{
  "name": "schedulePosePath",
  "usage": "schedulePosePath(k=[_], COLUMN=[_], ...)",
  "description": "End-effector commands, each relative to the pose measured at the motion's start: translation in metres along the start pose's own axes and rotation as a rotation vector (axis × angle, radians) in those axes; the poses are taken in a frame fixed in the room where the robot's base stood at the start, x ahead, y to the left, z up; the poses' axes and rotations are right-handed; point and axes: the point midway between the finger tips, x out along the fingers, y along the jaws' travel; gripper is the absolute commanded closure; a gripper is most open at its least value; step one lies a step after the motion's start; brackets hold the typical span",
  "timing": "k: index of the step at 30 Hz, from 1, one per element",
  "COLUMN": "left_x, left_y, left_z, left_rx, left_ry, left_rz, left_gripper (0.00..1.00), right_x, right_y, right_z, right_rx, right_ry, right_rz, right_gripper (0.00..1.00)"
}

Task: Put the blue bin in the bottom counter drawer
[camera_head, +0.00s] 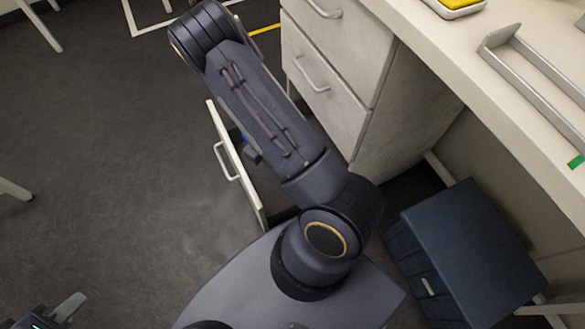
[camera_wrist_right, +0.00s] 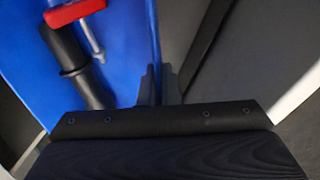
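The blue bin (camera_wrist_right: 110,35) fills the left of the right wrist view, with a red-handled tool and a black cylinder in it. In the head view only a sliver of blue shows behind my right arm, at the open bottom drawer (camera_head: 228,165). My right gripper (camera_wrist_right: 158,82) has its fingers close together on either side of the bin's wall edge, so it looks shut on the bin; it is hidden in the head view. The bin's base and its seat in the drawer are hidden. My left gripper (camera_head: 45,312) is partly cut off at the bottom left, apparently open and empty.
The white counter's upper drawers (camera_head: 330,85) are closed. A dark box (camera_head: 470,250) stands under the worktop at the right. A metal rack (camera_head: 535,65) and a yellow-topped item (camera_head: 455,5) are on the worktop. The grey floor at left is mostly clear.

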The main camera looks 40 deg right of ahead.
Motion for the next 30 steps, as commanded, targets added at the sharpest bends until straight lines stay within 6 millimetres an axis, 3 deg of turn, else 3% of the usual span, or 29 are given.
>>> schedulePosePath(k=[5,15,26,30], left_x=[0.014,0.048,0.059,0.070], left_y=[-0.007,-0.022,-0.027,-0.032], left_z=[0.007,0.024,0.030,0.035], left_rx=[0.000,0.000,0.000,0.000], left_ry=[0.001,0.001,0.001,0.001], left_rz=[0.000,0.000,0.000,0.000], left_gripper=[0.71,0.71,0.71,0.71], right_x=[0.029,0.116,0.147,0.171], right_y=[-0.002,-0.010,-0.013,-0.015], right_z=[0.000,0.000,0.000,0.000], right_rx=[0.001,0.002,0.000,0.001], right_ry=[0.000,0.000,0.002,0.001], right_rz=[0.000,0.001,0.001,0.000], right_gripper=[1.00,1.00,1.00,1.00])
